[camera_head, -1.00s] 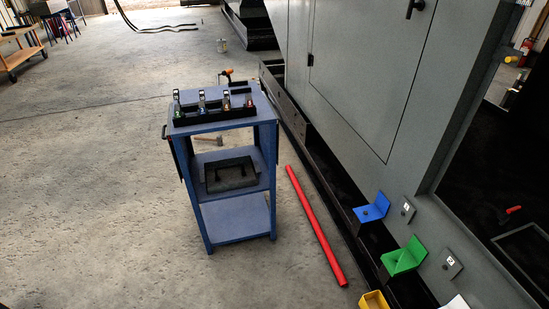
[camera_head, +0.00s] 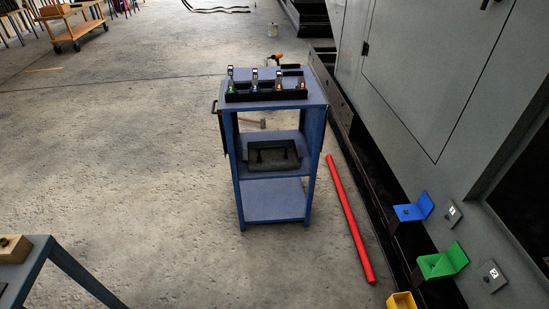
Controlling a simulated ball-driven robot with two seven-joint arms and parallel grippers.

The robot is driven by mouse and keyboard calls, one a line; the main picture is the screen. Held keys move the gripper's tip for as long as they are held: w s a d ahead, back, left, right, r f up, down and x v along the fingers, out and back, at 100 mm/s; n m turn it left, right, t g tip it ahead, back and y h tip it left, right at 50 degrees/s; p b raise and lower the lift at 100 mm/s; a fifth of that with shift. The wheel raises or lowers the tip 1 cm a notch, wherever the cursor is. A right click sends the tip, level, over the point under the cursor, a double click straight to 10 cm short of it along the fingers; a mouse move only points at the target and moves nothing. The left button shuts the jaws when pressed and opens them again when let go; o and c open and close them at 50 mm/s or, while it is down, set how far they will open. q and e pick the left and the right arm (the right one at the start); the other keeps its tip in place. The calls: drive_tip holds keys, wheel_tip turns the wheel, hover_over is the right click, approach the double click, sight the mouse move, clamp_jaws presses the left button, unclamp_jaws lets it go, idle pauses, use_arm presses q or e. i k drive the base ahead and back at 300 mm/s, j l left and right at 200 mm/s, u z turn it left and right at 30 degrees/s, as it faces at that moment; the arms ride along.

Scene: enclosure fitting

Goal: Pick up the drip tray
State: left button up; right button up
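A dark, shallow, rectangular tray (camera_head: 275,166), which looks like the drip tray, lies on the middle shelf of a blue cart (camera_head: 272,212). A dark shape shows inside or on the tray, too dim to make out. The tray lies under the cart's top shelf, and its front faces me. Neither of my grippers is in view.
A black rack (camera_head: 266,93) with several small upright items stands on the cart top. A red bar (camera_head: 348,218) lies on the floor right of the cart. Blue (camera_head: 411,212) and green (camera_head: 440,263) brackets line the grey enclosure. A blue-framed table (camera_head: 35,262) is at lower left. Floor before the cart is clear.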

sight(265, 156)
drive_tip(key=i+z, duration=0.15)
drive_tip(key=i, duration=0.45)
drive_tip(key=i+j+z, duration=0.1)
drive_tip(key=i, duration=0.45)
drive_tip(key=j, duration=0.1)
